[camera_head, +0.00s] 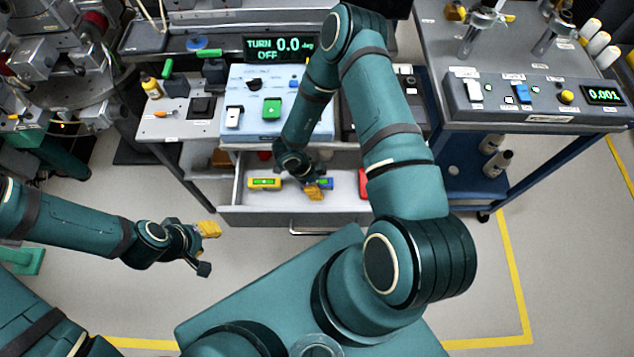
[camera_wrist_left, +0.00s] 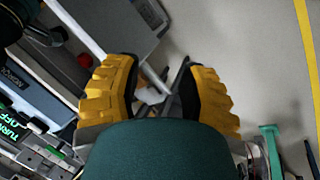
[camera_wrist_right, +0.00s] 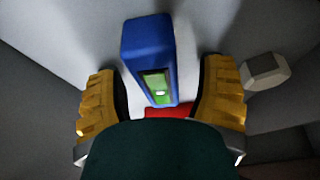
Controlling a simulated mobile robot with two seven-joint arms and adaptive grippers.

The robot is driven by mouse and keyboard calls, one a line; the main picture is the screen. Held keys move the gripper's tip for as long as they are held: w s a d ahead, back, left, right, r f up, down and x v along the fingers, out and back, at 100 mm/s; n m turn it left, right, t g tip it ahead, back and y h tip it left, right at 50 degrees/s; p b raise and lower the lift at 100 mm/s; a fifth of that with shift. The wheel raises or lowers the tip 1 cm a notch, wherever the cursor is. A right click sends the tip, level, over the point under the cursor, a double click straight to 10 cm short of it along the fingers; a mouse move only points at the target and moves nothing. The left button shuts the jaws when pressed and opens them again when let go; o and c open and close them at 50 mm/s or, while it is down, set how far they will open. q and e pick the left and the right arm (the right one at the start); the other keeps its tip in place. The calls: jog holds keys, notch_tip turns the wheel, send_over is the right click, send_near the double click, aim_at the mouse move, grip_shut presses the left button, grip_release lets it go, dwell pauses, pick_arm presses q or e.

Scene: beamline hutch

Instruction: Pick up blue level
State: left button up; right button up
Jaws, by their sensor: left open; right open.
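The blue level (camera_wrist_right: 147,52) lies in the open drawer, with its green vial facing up in the right wrist view. In the head view only a bit of the blue level (camera_head: 327,183) shows beside my right gripper. My right gripper (camera_wrist_right: 160,105) is open inside the drawer, its yellow fingers on either side of the near end of the level. I cannot tell if they touch it. My left gripper (camera_head: 207,249) is open and empty above the floor, left of the drawer; it also shows in the left wrist view (camera_wrist_left: 160,90).
The open drawer (camera_head: 293,215) also holds a yellow level (camera_head: 264,184) at left and a red object (camera_head: 363,184) at right. A whitish block (camera_wrist_right: 265,71) lies right of the fingers in the right wrist view. A control box (camera_head: 262,110) stands above the drawer.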

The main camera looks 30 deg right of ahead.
jog(key=shift+f, duration=0.2)
dwell(0.3)
grip_shut()
